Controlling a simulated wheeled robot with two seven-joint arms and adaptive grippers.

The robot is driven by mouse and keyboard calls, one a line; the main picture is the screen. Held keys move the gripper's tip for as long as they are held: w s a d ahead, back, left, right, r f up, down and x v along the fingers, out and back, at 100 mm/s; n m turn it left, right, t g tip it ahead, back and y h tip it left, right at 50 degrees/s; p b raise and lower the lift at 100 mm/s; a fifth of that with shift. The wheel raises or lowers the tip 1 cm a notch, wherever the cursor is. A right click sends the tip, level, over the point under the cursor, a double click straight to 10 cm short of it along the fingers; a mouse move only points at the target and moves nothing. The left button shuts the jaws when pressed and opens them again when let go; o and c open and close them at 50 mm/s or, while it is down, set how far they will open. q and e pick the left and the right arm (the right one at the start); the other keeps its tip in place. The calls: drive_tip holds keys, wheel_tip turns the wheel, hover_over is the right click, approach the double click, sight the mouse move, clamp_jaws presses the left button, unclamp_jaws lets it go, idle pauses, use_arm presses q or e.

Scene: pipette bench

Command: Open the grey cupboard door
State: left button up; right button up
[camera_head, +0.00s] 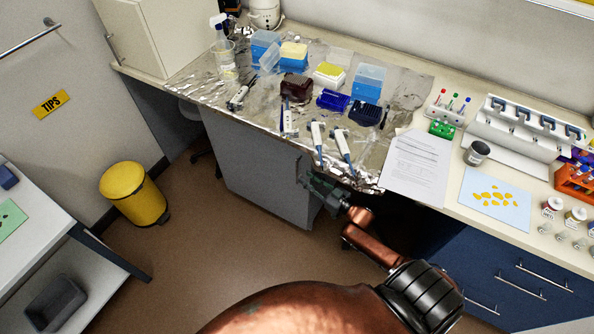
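The grey cupboard door (255,175) is the flat grey front under the foil-covered part of the bench, in the middle of the head view. My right gripper (318,184) is at the door's upper right edge, just below the bench front. Its dark fingers are small and partly lost against the shadow, so I cannot tell whether they are open or shut, or whether they touch the handle. I cannot tell whether the door is slightly ajar. My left gripper is not in view.
A yellow bin (134,192) stands on the floor at left. Blue drawers (510,270) are at right. The brown floor (215,245) before the door is clear.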

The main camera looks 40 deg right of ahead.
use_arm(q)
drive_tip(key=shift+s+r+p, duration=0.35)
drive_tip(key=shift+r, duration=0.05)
use_arm(e)
drive_tip(key=v, duration=0.2)
drive_tip(key=shift+s+d, duration=0.1)
drive_tip(key=shift+s, duration=0.15)
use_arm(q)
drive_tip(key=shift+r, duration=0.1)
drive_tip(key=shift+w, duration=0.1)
use_arm(e)
drive_tip(key=v, duration=1.2)
